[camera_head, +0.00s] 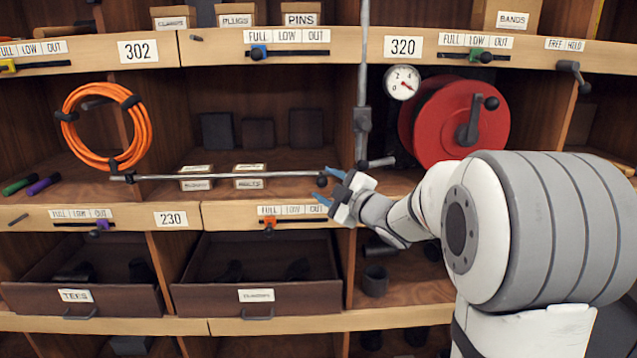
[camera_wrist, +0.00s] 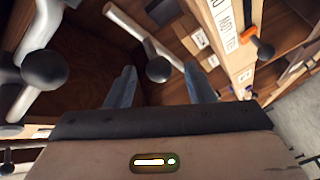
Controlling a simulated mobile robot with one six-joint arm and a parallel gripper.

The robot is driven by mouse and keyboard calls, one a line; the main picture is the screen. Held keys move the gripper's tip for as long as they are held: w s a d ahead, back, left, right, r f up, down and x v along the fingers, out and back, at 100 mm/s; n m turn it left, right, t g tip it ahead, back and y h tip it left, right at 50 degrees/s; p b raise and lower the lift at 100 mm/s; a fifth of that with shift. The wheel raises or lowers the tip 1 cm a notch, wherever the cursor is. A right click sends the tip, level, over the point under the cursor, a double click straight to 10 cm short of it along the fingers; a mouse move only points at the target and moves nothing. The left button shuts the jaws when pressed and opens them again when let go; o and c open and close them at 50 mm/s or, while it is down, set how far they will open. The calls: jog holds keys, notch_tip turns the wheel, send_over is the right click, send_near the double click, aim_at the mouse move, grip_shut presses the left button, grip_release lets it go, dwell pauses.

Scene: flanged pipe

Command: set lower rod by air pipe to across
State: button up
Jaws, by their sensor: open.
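The lower rod (camera_head: 225,176) is a thin grey bar lying nearly level across the front of the middle shelf. The air pipe (camera_head: 362,60) runs upright just right of that end. My gripper (camera_head: 327,186) is open, its blue fingers spread on either side of the knob.
A short lever (camera_head: 378,162) sits by the pipe's foot, close to my gripper. A red reel (camera_head: 455,120) and a gauge (camera_head: 402,82) are to the right. An orange slider (camera_head: 270,223) is on the ledge below. Small boxes (camera_head: 250,177) stand behind the rod.

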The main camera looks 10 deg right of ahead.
jog(key=shift+v, duration=1.7)
jog(key=shift+a, duration=0.1)
